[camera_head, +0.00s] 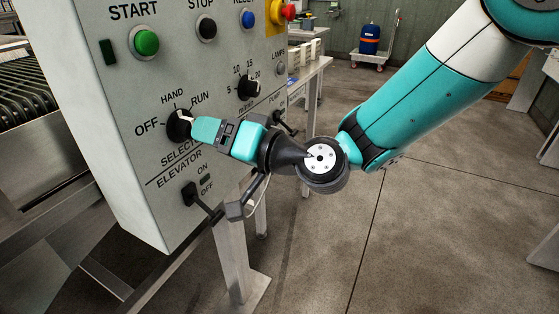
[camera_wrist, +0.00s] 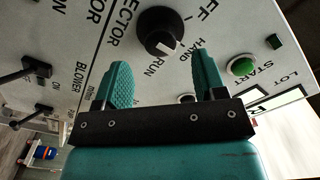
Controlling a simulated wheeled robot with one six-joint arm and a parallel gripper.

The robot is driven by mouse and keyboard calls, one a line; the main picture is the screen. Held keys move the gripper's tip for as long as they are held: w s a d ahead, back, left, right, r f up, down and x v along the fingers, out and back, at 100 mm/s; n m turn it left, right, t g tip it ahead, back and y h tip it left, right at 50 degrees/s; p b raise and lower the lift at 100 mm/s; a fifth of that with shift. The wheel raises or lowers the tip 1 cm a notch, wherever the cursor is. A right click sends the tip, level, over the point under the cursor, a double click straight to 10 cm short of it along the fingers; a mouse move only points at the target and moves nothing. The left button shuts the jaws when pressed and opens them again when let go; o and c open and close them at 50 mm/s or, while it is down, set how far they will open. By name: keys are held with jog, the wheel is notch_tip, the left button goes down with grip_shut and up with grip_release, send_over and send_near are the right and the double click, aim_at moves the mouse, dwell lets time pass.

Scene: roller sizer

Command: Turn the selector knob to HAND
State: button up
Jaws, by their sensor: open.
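The black selector knob (camera_head: 178,126) sits on the grey control panel (camera_head: 125,85), ringed by the labels OFF, HAND and RUN. In the wrist view, the knob (camera_wrist: 160,32) lies beyond my fingertips, roughly centred between them sideways.
A green START button (camera_head: 146,41), a black STOP button (camera_head: 206,27) and a numbered black knob (camera_head: 248,88) share the panel. The elevator switch (camera_head: 190,193) juts out below the selector. Rollers (camera_head: 40,88) lie left. Open floor is at the right.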

jog(key=b+v, duration=0.4)
jog(key=v, duration=0.8)
jog(key=shift+s, duration=0.15)
jog(key=s+d+f+n+g+h, duration=0.1)
jog(key=s+d+f+g+h, duration=0.2)
jog(key=s+d+h, duration=0.4)
jog(key=s+d+f+n+g+h, duration=0.25)
jog(key=s+d+g+h, duration=0.2)
jog(key=s+d, duration=0.4)
notch_tip(320, 180, up, 14)
jog(key=w+d+p, duration=0.1)
jog(key=p, duration=1.4)
jog(key=shift+w+m+t+h, duration=0.3)
jog(key=shift+m+t+h, duration=0.05)
jog(key=shift+m+h, duration=0.1)
jog(key=shift+d+r, duration=0.1)
jog(key=shift+d, duration=0.05)
